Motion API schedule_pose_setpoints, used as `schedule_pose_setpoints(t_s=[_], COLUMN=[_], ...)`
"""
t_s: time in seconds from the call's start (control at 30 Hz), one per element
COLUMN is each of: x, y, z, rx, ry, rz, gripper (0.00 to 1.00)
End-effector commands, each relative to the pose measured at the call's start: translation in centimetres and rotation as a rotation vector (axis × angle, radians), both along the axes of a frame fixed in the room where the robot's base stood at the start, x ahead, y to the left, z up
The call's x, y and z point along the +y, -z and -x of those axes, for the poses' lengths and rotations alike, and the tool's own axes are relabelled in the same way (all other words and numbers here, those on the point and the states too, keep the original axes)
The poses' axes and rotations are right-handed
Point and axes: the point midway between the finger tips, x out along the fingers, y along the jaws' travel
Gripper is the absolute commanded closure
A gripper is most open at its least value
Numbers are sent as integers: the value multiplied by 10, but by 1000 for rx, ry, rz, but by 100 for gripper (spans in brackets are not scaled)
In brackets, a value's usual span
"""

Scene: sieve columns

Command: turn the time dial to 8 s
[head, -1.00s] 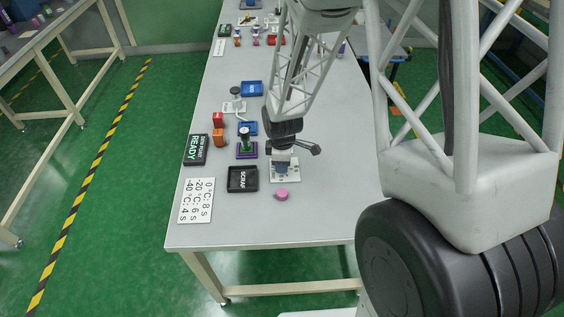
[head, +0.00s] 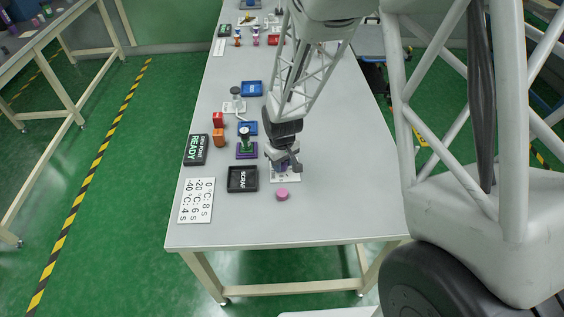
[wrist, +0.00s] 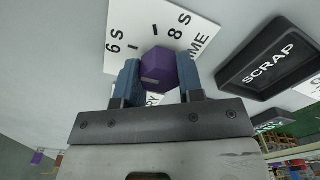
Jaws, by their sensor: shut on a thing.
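The time dial's white plate (wrist: 120,35) shows "6 s", "8 s" and part of the word "TIME" in the wrist view. Its purple faceted knob (wrist: 157,68) stands between the two blue fingers of my gripper (wrist: 160,78), which is shut on it. The tick marks near the 6 s and 8 s labels show, but I cannot make out a pointer on the knob. In the head view the dial plate (head: 286,178) lies near the table's front, and my gripper (head: 284,166) covers most of it and hides the knob.
A black SCRAP tray (head: 242,190) lies left of the dial. A pink puck (head: 282,194) lies in front of it. A white card (head: 196,212) lists temperatures and times. The table (head: 330,215) is clear to the right.

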Motion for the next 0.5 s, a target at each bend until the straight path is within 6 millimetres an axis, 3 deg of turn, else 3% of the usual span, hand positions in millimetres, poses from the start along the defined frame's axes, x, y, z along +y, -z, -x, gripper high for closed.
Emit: schedule_pose_setpoints(t_s=[0.5], x=[0], y=[-1], z=[0], rx=[-2], ry=[488], rz=[-1], gripper=[89])
